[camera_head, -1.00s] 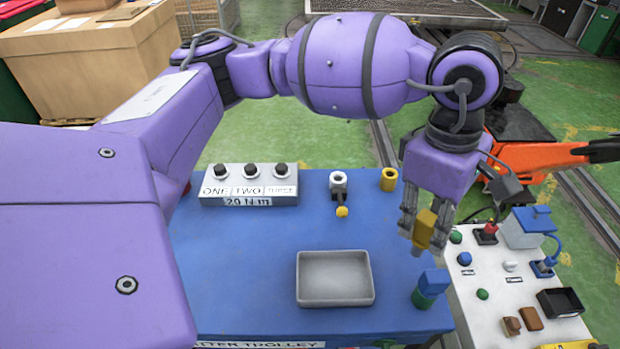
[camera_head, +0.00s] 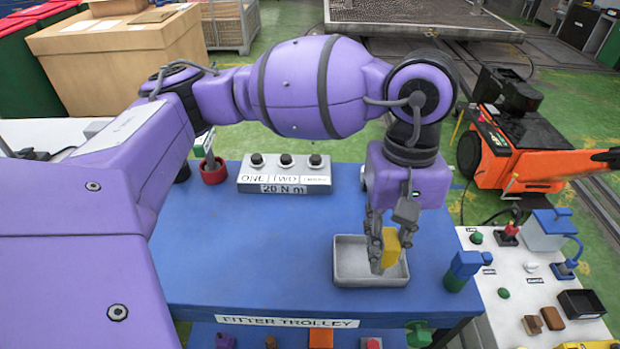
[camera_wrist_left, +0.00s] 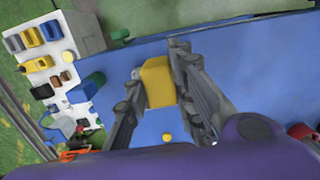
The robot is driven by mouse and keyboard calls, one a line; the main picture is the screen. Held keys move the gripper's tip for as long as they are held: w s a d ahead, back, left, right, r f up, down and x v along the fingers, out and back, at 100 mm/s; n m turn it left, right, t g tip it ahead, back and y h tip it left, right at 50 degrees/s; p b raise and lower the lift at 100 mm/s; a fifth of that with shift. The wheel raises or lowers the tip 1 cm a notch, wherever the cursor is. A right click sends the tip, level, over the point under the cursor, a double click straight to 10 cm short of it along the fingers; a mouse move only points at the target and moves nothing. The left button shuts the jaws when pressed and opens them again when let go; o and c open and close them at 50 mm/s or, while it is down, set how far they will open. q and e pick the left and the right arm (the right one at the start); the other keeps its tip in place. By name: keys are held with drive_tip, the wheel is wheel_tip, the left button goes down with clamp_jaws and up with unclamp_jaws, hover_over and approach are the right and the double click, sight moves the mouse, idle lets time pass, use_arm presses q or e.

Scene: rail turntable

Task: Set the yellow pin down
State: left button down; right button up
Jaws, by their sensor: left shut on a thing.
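The yellow pin (camera_head: 390,247) is held between the fingers of my left gripper (camera_head: 389,250). In the left wrist view the yellow pin (camera_wrist_left: 157,82) sits between the two grey fingers, upper middle. In the head view the gripper and pin are over the grey tray (camera_head: 345,279) on the blue trolley top (camera_head: 240,270). The fingers cover part of the pin and tray. I cannot tell whether the pin touches the tray floor. My right gripper is not in view.
A blue and green piece (camera_head: 460,270) stands just right of the tray. A grey block with black knobs (camera_head: 285,174) and a red cup (camera_head: 213,171) stand at the back. A white panel (camera_head: 530,290) with switches lies to the right. The trolley's left part is clear.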

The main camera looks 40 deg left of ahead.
use_arm(q)
drive_tip(key=w+a+f, duration=0.1)
drive_tip(key=w+f, duration=0.1)
drive_tip(key=f, duration=0.1)
drive_tip(key=w+a+f, duration=0.1)
drive_tip(key=w+f, duration=0.1)
drive_tip(key=f, duration=0.2)
drive_tip(key=w+a+f, duration=0.2)
drive_tip(key=f, duration=0.1)
drive_tip(key=shift+w+f+p, duration=0.2)
drive_tip(key=shift+w+p, duration=0.15)
drive_tip(key=shift+w, duration=0.05)
drive_tip(key=shift+r, duration=0.1)
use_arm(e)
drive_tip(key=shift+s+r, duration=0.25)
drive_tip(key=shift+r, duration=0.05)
use_arm(q)
drive_tip(key=c, duration=1.9)
unclamp_jaws()
drive_tip(key=shift+f, duration=0.2)
drive_tip(key=o, duration=0.4)
drive_tip(key=shift+r, duration=0.1)
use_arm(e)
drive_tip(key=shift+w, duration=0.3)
